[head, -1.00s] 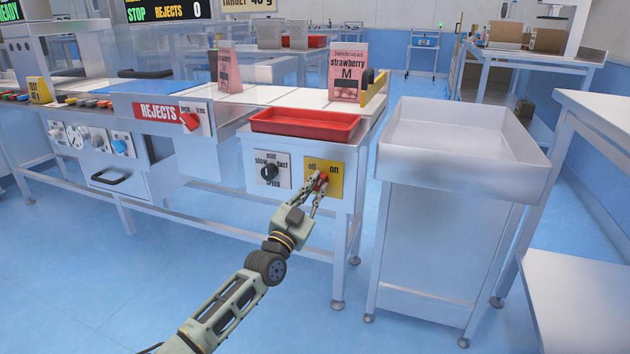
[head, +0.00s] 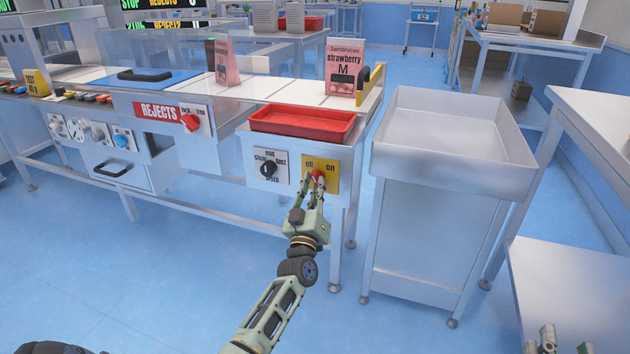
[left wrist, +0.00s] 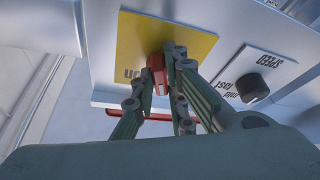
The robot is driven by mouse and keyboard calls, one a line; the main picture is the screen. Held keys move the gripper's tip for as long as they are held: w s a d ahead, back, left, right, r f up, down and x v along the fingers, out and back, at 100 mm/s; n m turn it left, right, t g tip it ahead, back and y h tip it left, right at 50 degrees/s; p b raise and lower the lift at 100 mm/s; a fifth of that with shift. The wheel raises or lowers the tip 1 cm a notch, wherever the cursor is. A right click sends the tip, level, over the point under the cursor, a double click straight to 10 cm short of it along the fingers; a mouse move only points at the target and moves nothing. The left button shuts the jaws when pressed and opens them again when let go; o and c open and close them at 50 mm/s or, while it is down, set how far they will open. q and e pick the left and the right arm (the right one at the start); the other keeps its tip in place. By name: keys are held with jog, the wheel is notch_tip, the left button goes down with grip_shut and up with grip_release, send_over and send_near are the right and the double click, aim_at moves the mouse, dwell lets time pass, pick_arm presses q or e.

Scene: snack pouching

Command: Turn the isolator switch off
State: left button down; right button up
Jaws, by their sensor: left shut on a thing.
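The isolator switch is a red knob (head: 318,175) on a yellow plate (head: 332,168) marked "off" at left and "on" at right. The plate is on the front of the machine, under the red tray. My left gripper (head: 316,182) is shut on the red knob, with its fingers covering much of it. In the left wrist view the fingers (left wrist: 167,88) close around the red knob (left wrist: 157,68) in front of the yellow plate (left wrist: 135,45). The knob's exact angle is hard to tell. My right gripper (head: 562,345) shows only partly at the bottom right, with its fingertips apart.
A black speed knob (head: 267,169) sits left of the yellow plate. A red tray (head: 302,135) is above it. A strawberry pouch (head: 345,68) stands behind. A large steel bin (head: 450,185) stands to the right. The floor in front is clear.

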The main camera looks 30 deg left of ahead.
pick_arm(q)
jog(key=n+g+y+p, duration=0.1)
jog(key=n, duration=0.2)
jog(key=n+g+p, duration=0.1)
jog(key=n+p, duration=0.1)
jog(key=n, duration=0.1)
jog(key=shift+d+y, duration=0.2)
jog(key=shift+y, duration=0.2)
pick_arm(e)
jog(key=s+d+f+g+h, duration=0.1)
jog(key=s+f+g, duration=0.3)
jog(key=f, duration=0.4)
jog(key=s+d+f+g+h, duration=0.2)
jog(key=f+g, duration=0.4)
jog(key=f, duration=0.3)
jog(key=shift+s+d+m+g, duration=0.3)
jog(key=shift+s+d, duration=0.5)
jog(key=shift+s, duration=0.45)
jog(key=shift+f, duration=0.1)
pick_arm(q)
jog(key=c, duration=1.8)
grip_release()
jog(key=shift+r, duration=0.1)
jog(key=shift+o, duration=0.2)
jog(key=v, duration=1.2)
jog(key=shift+w, duration=0.1)
